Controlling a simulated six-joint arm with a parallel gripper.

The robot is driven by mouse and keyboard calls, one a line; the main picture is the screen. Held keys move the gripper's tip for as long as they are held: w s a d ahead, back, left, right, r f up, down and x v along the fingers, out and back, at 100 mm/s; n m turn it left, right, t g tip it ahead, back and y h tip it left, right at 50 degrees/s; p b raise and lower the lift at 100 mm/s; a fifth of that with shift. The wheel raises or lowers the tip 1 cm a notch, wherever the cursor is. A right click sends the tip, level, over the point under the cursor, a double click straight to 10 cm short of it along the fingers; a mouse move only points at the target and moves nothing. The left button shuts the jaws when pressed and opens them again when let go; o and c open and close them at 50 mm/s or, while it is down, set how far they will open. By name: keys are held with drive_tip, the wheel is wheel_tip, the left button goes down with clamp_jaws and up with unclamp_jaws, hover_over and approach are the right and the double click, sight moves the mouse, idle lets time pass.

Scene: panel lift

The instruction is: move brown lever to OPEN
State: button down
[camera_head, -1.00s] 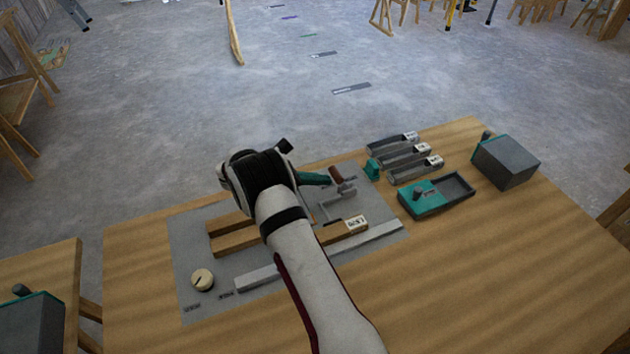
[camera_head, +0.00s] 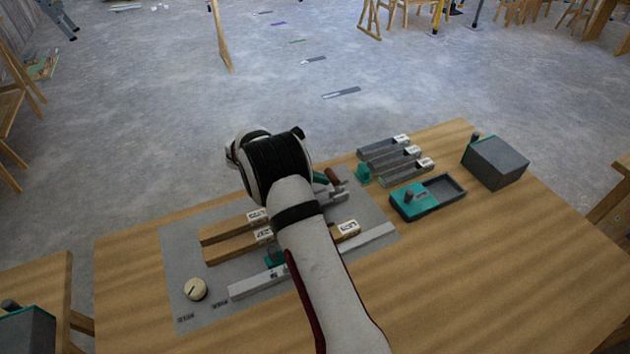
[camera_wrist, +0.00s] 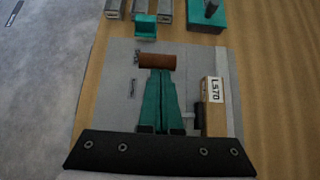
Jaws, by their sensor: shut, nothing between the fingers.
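The brown lever (camera_head: 334,177) is on the grey panel (camera_head: 184,256), mostly behind my arm in the head view. In the wrist view its brown cylindrical handle (camera_wrist: 157,61) lies crosswise just past my fingertips. My gripper (camera_wrist: 160,72) is shut and empty, its teal fingers together. The tips are at the near side of the handle, touching or very close; I cannot tell which. In the head view my gripper (camera_head: 321,178) shows only as a teal tip beside the lever. The lever's base is hidden under the fingers. A small dark marking (camera_wrist: 133,88) left of the lever is unreadable.
The panel also has a cream knob (camera_head: 196,289) and a light rail (camera_head: 365,244). Beyond the lever are a teal block (camera_head: 363,173), grey slotted trays (camera_head: 406,172) and a teal-grey tray (camera_head: 446,187).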

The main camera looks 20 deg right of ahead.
drive_tip(key=d+r+y, duration=0.1)
drive_tip(key=d+y, duration=0.5)
drive_tip(key=d, duration=0.2)
drive_tip(key=shift+d+r, duration=0.25)
drive_tip(key=shift+r, duration=0.15)
idle(0.5)
